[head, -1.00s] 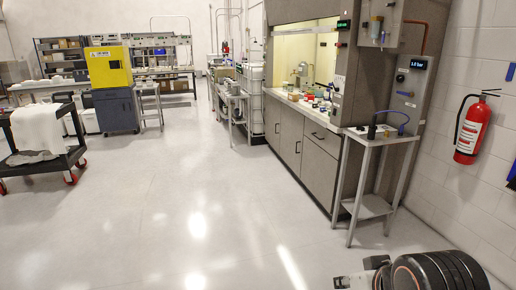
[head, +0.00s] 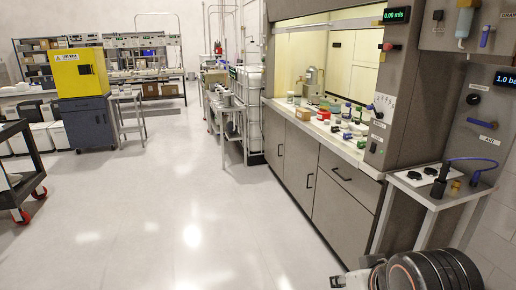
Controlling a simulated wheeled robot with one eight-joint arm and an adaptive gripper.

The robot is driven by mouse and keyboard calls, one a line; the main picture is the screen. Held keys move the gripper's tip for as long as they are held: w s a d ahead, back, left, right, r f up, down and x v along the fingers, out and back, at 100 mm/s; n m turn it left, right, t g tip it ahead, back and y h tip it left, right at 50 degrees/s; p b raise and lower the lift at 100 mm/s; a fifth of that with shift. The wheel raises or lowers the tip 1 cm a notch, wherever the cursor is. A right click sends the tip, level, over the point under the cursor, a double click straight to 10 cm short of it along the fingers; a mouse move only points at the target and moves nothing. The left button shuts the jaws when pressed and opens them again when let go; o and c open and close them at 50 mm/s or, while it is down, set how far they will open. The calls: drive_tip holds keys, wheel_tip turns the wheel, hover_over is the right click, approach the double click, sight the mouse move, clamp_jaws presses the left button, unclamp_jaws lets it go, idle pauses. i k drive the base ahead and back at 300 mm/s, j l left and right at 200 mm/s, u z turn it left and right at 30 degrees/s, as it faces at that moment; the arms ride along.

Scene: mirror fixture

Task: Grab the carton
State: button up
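No single carton stands out for certain. Brown cardboard boxes (head: 160,90) sit low under the back bench, far off, and more box shapes (head: 40,45) stand on the dark shelf at the far left; both are too small to make out well. Small bottles and containers (head: 345,130) crowd the fume hood's worktop, and I cannot tell whether a carton is among them. My dark arm shows at the bottom right. What seems to be my gripper (head: 345,281) is at the bottom edge, mostly cut off, far from the boxes; its fingers cannot be made out.
The fume hood (head: 330,195) runs along the right, with a small side table (head: 425,188) at its near end. A cart (head: 240,108) stands beyond it. A yellow cabinet (head: 78,72) and a black trolley (head: 28,170) are at left. The middle floor (head: 170,200) is clear.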

sight(303, 114)
drive_tip(key=i, duration=2.2)
drive_tip(key=i+j+z, duration=0.15)
drive_tip(key=i+z, duration=0.25)
drive_tip(key=i, duration=0.25)
drive_tip(key=i+j+z, duration=0.45)
drive_tip(key=i, duration=0.2)
drive_tip(key=i+j+z, duration=0.4)
drive_tip(key=i+j, duration=0.1)
drive_tip(key=i, duration=0.1)
